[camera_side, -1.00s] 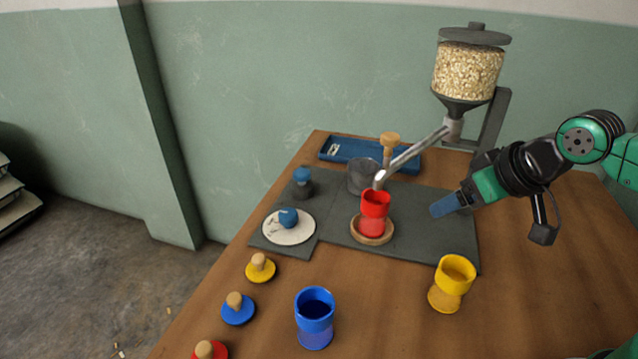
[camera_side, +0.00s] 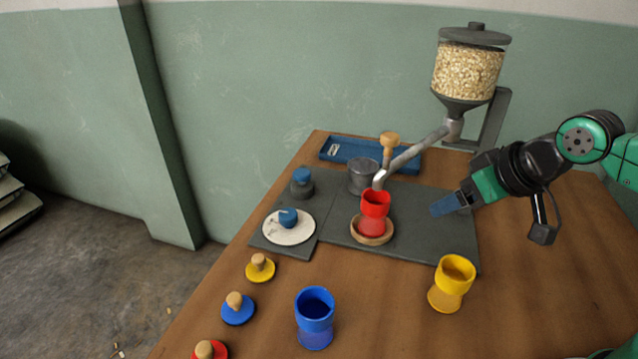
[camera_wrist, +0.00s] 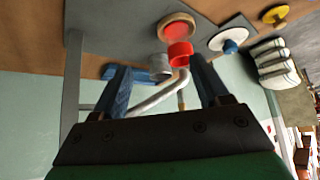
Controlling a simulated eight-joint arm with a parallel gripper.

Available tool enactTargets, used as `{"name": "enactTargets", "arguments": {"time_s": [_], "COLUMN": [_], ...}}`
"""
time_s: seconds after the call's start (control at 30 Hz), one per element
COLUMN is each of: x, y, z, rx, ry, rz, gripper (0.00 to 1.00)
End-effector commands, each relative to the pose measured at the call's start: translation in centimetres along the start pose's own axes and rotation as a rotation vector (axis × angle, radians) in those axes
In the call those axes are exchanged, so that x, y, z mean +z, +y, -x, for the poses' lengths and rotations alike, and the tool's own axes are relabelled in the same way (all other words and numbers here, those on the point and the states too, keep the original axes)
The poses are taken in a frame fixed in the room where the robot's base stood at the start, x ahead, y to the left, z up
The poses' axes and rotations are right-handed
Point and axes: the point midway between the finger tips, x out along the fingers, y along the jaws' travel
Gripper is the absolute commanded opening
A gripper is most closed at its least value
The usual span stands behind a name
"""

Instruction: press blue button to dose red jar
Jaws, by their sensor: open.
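The red jar (camera_side: 375,212) stands upright on a round wooden coaster (camera_side: 372,238) on the dark grey mat, under the end of the metal spout (camera_side: 410,152). It also shows in the wrist view (camera_wrist: 180,53). A blue-topped button-like piece on a dark base (camera_side: 302,178) stands at the back left of the mat. A blue knob (camera_side: 288,216) sits on a white disc (camera_side: 290,232); I cannot tell which is the button. My gripper (camera_side: 447,205) is open and empty, right of the red jar and apart from it. Its two blue fingers also show in the wrist view (camera_wrist: 158,68).
The hopper of pale grains (camera_side: 468,72) stands at the back right. A grey cup (camera_side: 363,176) stands behind the red jar, with a blue tray (camera_side: 350,150) beyond. A yellow jar (camera_side: 452,283), a blue jar (camera_side: 315,318) and several coloured lids (camera_side: 238,310) stand in front.

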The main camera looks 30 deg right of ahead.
Motion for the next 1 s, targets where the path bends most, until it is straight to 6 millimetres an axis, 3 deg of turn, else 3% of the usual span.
{"name": "enactTargets", "arguments": {"time_s": [0.07,0.3,0.33,1.0], "x": [0.0,0.0,0.0,0.0], "y": [0.0,0.0,0.0,0.0], "z": [0.0,0.0,0.0,0.0], "rx": [0.0,0.0,0.0,0.0], "ry": [0.0,0.0,0.0,0.0], "rz": [0.0,0.0,0.0,0.0], "gripper": [0.68,0.03,0.0,0.0]}}
